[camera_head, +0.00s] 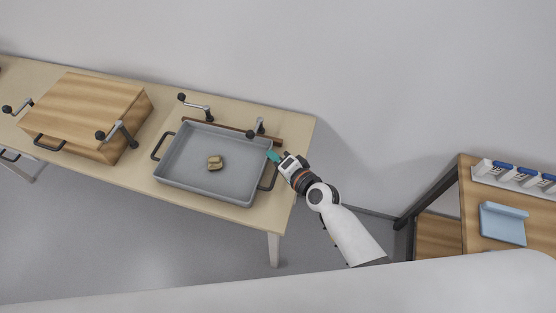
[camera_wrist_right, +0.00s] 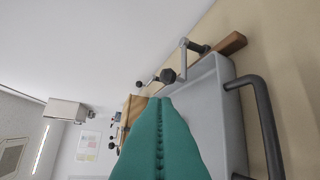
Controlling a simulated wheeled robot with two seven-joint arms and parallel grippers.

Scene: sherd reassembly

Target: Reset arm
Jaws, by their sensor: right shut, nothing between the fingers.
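My right gripper (camera_head: 274,156) has teal fingers and hangs by the right end of the grey tray, near its far right corner. In the right wrist view its teal fingers (camera_wrist_right: 160,140) are pressed together with nothing between them. The right arm reaches in from the lower right. My left gripper is in neither view.
The grey tray (camera_head: 180,170) holds a small tan sherd-like piece (camera_head: 215,162). Dark handles and crank clamps (camera_head: 196,106) stand around it on the light wooden table (camera_head: 295,130). A wooden box (camera_head: 95,100) sits left. A shelf at right holds a blue tray (camera_head: 503,223).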

